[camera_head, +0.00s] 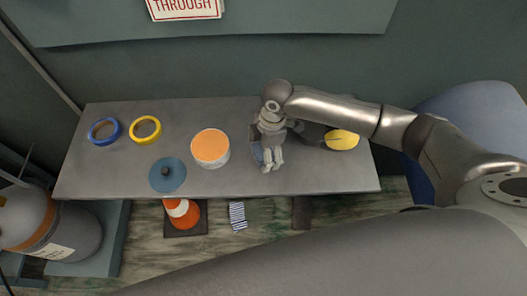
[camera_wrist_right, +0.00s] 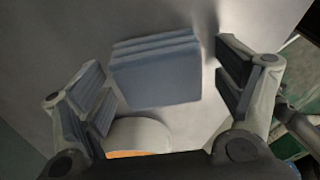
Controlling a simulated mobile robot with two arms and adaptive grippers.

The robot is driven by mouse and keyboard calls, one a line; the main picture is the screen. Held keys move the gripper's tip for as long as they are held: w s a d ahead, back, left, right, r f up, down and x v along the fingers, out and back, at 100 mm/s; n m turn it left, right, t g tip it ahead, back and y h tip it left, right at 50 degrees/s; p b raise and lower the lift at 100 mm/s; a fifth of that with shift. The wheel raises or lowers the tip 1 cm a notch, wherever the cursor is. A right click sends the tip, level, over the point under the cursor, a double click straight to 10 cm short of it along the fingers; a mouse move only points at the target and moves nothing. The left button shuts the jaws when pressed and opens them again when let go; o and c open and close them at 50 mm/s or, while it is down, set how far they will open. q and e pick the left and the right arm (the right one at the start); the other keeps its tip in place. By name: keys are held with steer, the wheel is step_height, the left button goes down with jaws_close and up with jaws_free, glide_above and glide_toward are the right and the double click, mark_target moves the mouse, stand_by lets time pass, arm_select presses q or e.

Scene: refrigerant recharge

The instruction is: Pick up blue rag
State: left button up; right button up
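The blue rag (camera_wrist_right: 155,75) is a folded, layered blue block on the grey table (camera_head: 310,178). In the right wrist view it lies between the spread fingers of my right gripper (camera_wrist_right: 163,88), with gaps on both sides. In the head view my right gripper (camera_head: 268,160) points down over the middle of the table and hides most of the rag; only a bluish edge (camera_head: 256,153) shows beside the fingers. My right gripper is open and holds nothing. My left gripper is not in view.
A white tub with an orange top (camera_head: 210,147) stands close left of my right gripper. A blue lid (camera_head: 167,176), yellow tape (camera_head: 145,130) and blue tape (camera_head: 104,132) lie further left. A yellow-topped object (camera_head: 342,140) is to the right. An orange cone (camera_head: 182,214) stands below the table's front.

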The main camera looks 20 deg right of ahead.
mark_target(262, 150)
steer(key=c, duration=0.9)
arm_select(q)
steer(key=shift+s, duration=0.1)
arm_select(e)
steer(key=shift+c, duration=0.2)
steer(key=shift+r, duration=0.5)
step_height(262, 150, up, 2)
steer(key=shift+r+b, duration=0.15)
steer(key=shift+b, duration=0.2)
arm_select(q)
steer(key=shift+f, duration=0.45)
arm_select(e)
steer(key=s+a+r, duration=0.7)
steer(key=s+r, duration=0.2)
steer(key=s, duration=0.3)
steer(key=shift+r, duration=0.4)
